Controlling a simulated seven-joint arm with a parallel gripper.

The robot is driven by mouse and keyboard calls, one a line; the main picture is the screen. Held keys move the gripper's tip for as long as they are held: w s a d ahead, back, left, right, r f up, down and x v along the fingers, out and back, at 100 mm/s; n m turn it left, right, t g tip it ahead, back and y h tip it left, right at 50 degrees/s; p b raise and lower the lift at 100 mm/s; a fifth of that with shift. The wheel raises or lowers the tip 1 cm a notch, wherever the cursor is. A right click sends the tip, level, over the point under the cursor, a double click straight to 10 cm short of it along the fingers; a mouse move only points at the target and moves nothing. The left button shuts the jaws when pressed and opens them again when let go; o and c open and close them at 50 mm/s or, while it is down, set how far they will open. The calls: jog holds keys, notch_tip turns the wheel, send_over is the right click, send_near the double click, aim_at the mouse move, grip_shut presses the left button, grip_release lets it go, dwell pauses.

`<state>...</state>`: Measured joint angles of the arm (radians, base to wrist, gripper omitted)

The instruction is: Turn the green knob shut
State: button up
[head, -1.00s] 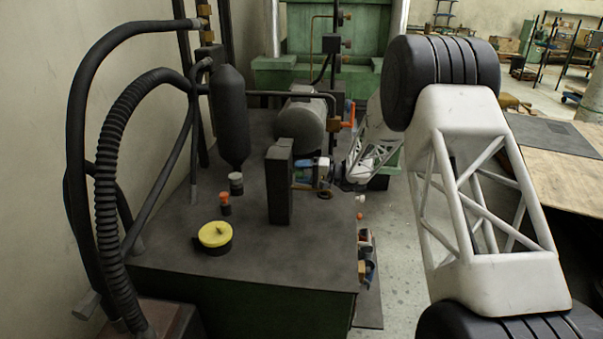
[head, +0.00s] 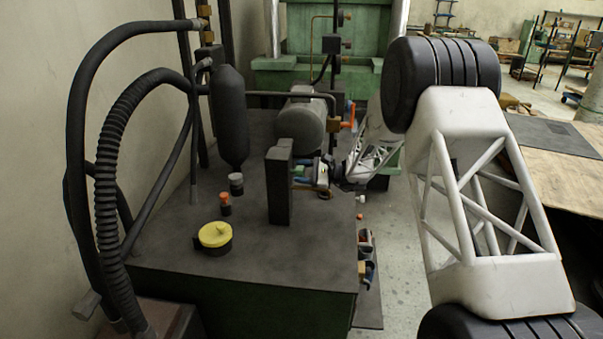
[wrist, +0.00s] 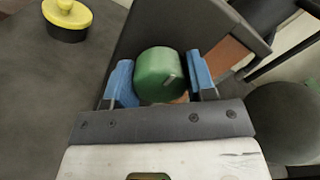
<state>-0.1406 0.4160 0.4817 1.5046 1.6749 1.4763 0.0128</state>
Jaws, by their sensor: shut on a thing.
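The green knob (wrist: 158,75) is a rounded cylinder with a pale mark on its face, in the middle of the wrist view. My gripper (wrist: 162,82) has one blue finger on each side of it and is shut on it. In the head view my gripper (head: 308,172) reaches in from the right to the side of the dark upright block (head: 280,188). The knob is too small and covered there to make out clearly. The fingers hide its sides.
A yellow-capped round filler (head: 215,235) stands on the dark tank top (head: 190,260). Small orange-capped and white-capped fittings stand behind it. A grey motor cylinder (head: 302,122) lies close behind my gripper. Thick black hoses (head: 108,160) loop at the left.

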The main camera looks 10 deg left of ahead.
jog(key=shift+m, duration=0.5)
jog(key=o, duration=0.9)
jog(key=shift+d, duration=3.9)
